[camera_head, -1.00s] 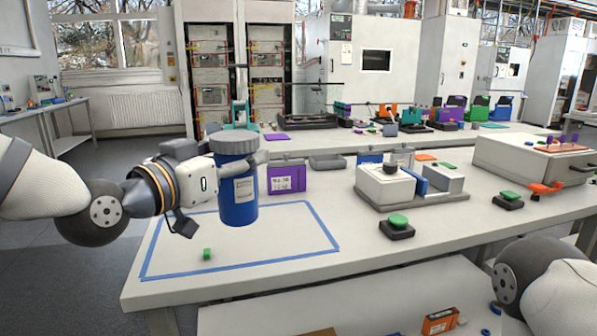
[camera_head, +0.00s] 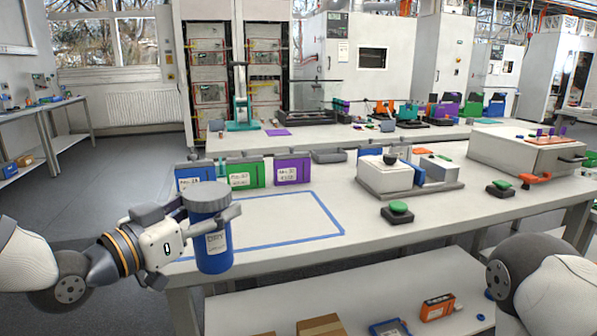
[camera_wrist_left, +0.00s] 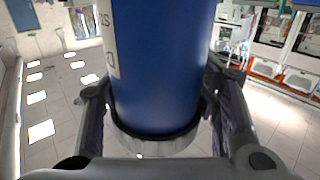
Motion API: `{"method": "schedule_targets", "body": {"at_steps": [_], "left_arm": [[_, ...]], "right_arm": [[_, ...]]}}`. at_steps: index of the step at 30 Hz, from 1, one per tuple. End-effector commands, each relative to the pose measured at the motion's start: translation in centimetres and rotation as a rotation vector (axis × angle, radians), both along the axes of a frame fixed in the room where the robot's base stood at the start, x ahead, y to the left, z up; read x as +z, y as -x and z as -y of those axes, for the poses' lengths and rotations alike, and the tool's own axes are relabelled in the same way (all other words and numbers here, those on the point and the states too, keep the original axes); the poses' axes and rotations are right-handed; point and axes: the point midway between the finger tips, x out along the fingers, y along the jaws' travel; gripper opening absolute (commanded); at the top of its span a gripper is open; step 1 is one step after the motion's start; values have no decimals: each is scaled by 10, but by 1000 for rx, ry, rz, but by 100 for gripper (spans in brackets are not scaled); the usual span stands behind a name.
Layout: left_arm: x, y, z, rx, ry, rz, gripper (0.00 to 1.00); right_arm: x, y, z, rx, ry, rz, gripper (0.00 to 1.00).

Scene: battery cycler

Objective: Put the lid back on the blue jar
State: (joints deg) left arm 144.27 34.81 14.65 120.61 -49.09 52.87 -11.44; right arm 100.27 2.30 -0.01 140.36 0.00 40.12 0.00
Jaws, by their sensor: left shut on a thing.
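The blue jar (camera_head: 214,248) has a pale label and is upright at the front left of the near table, with its grey lid (camera_head: 207,195) on top. My left gripper (camera_head: 207,216) is shut around the upper part of the jar, close under the lid; whether the fingers also touch the lid I cannot tell. In the left wrist view the blue jar (camera_wrist_left: 160,70) lies between the two fingers (camera_wrist_left: 158,110), with a dark grey ring at its end and floor behind it. My right gripper is out of view; only part of the right arm shows.
A blue tape outline (camera_head: 290,238) marks clear tabletop to the right of the jar. Behind it stand blue, green (camera_head: 245,174) and purple (camera_head: 292,170) boxes. A grey-white device (camera_head: 385,176) and a green button (camera_head: 399,207) are further right. A lower shelf holds boxes.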

Motion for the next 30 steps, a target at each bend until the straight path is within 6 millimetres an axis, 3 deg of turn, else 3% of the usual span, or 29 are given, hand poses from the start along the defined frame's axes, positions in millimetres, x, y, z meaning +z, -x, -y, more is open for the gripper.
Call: {"method": "schedule_targets", "body": {"at_steps": [5,12,19,30], "left_arm": [[-55,32,-16,-87,2,-8,5],[-120,103,-30,-251,4,-6,5],[-143,147,-34,-342,3,1,5],[-145,153,-34,-356,1,3,5]], "right_arm": [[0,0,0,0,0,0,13],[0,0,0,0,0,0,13],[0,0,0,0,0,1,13],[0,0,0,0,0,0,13]]}}
